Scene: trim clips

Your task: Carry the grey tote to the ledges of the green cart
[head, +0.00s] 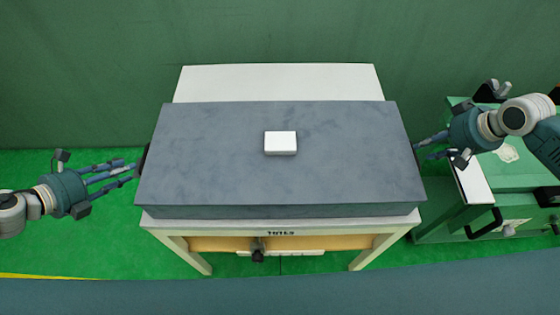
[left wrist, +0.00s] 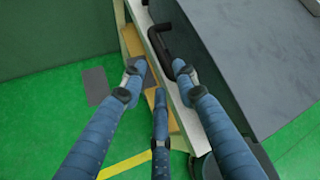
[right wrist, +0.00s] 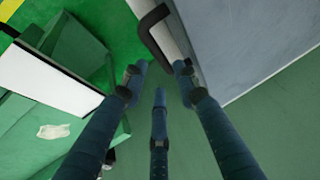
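The grey tote (head: 230,175) is a wide box lying level on a pale table (head: 165,222); a small white block (head: 280,142) is on its top. A black handle is on each short side, seen in the left wrist view (left wrist: 157,42) and the right wrist view (right wrist: 150,35). My left gripper (head: 125,172) is open, its fingertips close to the left handle. My right gripper (head: 432,146) is open close to the right handle. Whether any finger touches a handle is unclear. The green cart (head: 525,172) stands at the right, partly behind my right arm, with a white strip (head: 474,183).
A white surface (head: 280,82) shows behind the tote, against a green wall (head: 280,30). The table front carries a label and a dark knob-like part (head: 258,250). Green floor (head: 90,255) is clear at the left. The cart is close beside the table's right side.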

